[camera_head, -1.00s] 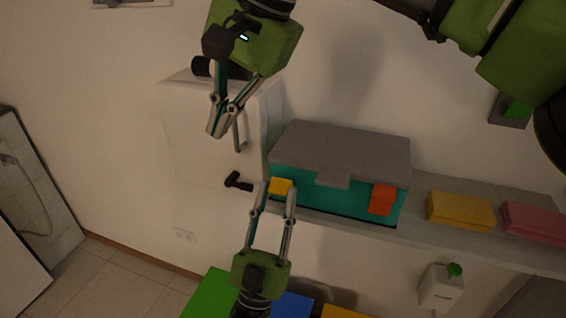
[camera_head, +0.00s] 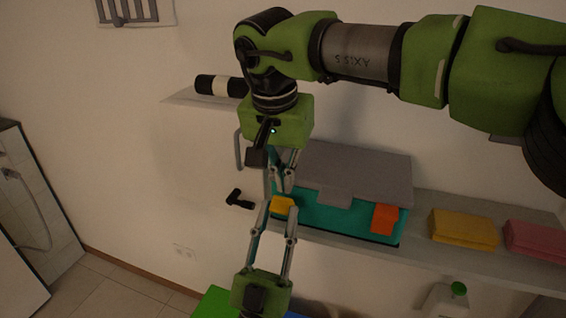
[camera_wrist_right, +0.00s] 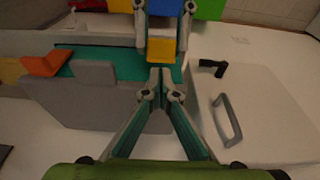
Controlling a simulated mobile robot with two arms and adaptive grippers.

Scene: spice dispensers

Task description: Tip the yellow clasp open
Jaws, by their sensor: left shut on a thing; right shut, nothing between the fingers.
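A teal box (camera_head: 335,216) with a grey lid (camera_head: 355,170) stands on a shelf, lid down. The yellow clasp (camera_head: 283,204) is at the left end of its front; it also shows in the right wrist view (camera_wrist_right: 162,49). An orange clasp (camera_head: 384,219) is at the right end. My left gripper (camera_head: 279,213) reaches up from below, its fingers on both sides of the yellow clasp, shut on it. My right gripper (camera_head: 278,188) comes down from above with its fingertips together and empty, close to the clasp's upper edge. Whether they touch is unclear.
Folded yellow (camera_head: 463,228) and pink (camera_head: 535,240) cloths lie on the shelf (camera_head: 420,252) to the right. A white panel with a bar handle (camera_wrist_right: 228,118) and a black knob (camera_head: 240,199) are left of the box. A green-capped bottle (camera_head: 450,298) is below the shelf.

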